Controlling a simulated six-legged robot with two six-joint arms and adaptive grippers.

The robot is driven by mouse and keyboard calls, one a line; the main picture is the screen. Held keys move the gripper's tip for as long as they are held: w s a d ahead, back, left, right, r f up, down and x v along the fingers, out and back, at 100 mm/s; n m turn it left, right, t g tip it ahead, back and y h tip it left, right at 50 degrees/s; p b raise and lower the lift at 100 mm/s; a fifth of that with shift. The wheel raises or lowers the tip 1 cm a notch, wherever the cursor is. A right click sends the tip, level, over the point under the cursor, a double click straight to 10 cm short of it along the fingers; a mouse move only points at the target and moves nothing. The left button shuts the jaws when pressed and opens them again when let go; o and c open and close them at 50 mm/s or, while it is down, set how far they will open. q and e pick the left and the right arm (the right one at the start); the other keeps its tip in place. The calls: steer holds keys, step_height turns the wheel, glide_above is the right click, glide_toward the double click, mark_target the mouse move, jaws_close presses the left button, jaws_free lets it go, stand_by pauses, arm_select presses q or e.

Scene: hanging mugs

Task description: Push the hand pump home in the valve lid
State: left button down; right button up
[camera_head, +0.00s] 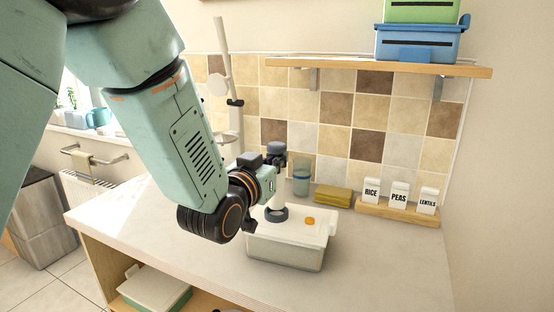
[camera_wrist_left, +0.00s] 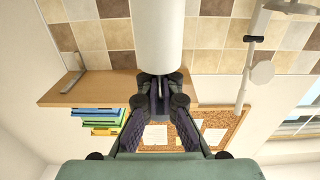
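The hand pump (camera_head: 280,201) is a white cylinder with a grey knob on top and a dark ring at its foot. It stands about upright over the left part of the white lid (camera_head: 318,230) of a clear box (camera_head: 285,252). An orange round piece (camera_head: 309,221) lies on the lid to its right. I cannot tell whether the pump's foot is seated in the lid. My left gripper (camera_head: 276,178) is at the pump's upper part. In the left wrist view the fingers (camera_wrist_left: 161,82) close around the pump at the end of its white body (camera_wrist_left: 157,40). My right gripper is not seen.
Behind the box stand a glass with a blue band (camera_head: 301,178), a yellow sponge (camera_head: 332,195) and a wooden rack (camera_head: 395,216) with several labelled jars. A wall shelf (camera_head: 350,66) carries bins above. The counter (camera_head: 385,265) is clear at the front right.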

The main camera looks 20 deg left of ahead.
arm_select(q)
steer(key=shift+f+b, duration=1.05)
steer(key=shift+f, duration=0.25)
stand_by(0.6)
steer(key=c, duration=2)
jaws_free()
steer(key=shift+c, duration=0.2)
steer(key=o, duration=0.6)
steer(key=shift+s, duration=0.15)
steer(key=s, duration=0.7)
steer(key=shift+a, duration=0.35)
steer(key=shift+s+f, duration=0.1)
steer(key=shift+s, duration=0.1)
